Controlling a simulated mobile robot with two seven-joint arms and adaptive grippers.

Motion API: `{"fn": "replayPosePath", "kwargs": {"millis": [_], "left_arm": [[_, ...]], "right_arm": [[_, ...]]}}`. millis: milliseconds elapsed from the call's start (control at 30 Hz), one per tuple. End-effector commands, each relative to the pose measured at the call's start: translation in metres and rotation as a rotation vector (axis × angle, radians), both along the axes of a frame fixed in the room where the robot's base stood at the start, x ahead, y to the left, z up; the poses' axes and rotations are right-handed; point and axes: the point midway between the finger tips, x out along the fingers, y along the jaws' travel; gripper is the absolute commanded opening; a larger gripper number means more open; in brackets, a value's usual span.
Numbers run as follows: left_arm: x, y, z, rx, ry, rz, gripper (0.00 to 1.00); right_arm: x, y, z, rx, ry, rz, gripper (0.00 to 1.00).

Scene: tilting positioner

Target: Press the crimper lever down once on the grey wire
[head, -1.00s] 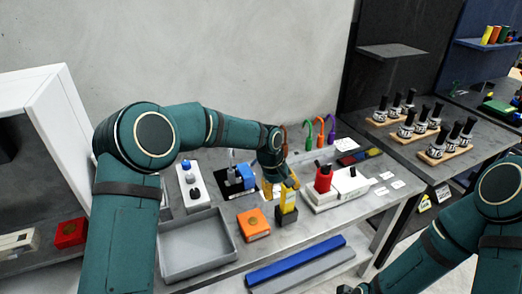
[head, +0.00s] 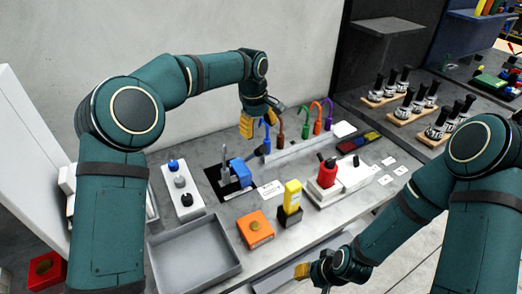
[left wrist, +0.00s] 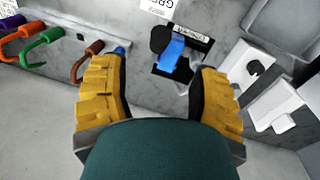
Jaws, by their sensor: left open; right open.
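The crimper is a blue body (head: 240,173) on a black base (head: 213,177), with an upright grey post (head: 225,158) beside it. I cannot tell whether that post is the lever or the grey wire. In the left wrist view the blue crimper part (left wrist: 172,52) and a round black end show beyond and between my fingers. My left gripper (head: 259,115) is open and empty, above the bench behind the crimper, near the hooked wires; it also shows in the left wrist view (left wrist: 160,100). My right gripper (head: 312,272) is open at the bench's front edge, partly cut off by its arm.
A rack of coloured hooked wires (head: 317,128) stands at the back. A yellow block (head: 292,194) in a black holder, an orange box (head: 255,229), a red-and-white unit (head: 327,176) and a grey tray (head: 195,255) surround the crimper. A white knob panel (head: 182,190) stands left.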

Motion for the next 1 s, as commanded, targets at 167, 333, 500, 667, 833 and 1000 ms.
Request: {"fn": "replayPosePath", "kwargs": {"millis": [167,333,500,667,833,1000], "left_arm": [[0.003,-0.003,-0.039,0.001,0.005,0.000,0.61],[0.006,-0.005,-0.070,0.001,0.004,0.001,0.61],[0.008,-0.008,-0.092,0.000,0.003,0.001,0.61],[0.009,-0.009,-0.103,0.001,0.002,0.000,0.61],[0.009,-0.009,-0.105,0.001,0.001,0.000,0.61],[0.009,-0.009,-0.105,0.001,0.001,0.000,0.60]], "right_arm": [[0.000,0.000,0.000,0.000,0.000,0.000,0.39],[0.000,0.000,0.001,0.000,0.000,0.001,0.39],[0.000,0.000,0.002,0.001,-0.001,0.001,0.39],[0.000,0.000,0.002,0.001,-0.001,0.001,0.39],[0.000,0.000,0.002,0.001,-0.001,0.001,0.39],[0.000,0.000,0.002,0.001,-0.001,0.001,0.39]]}}
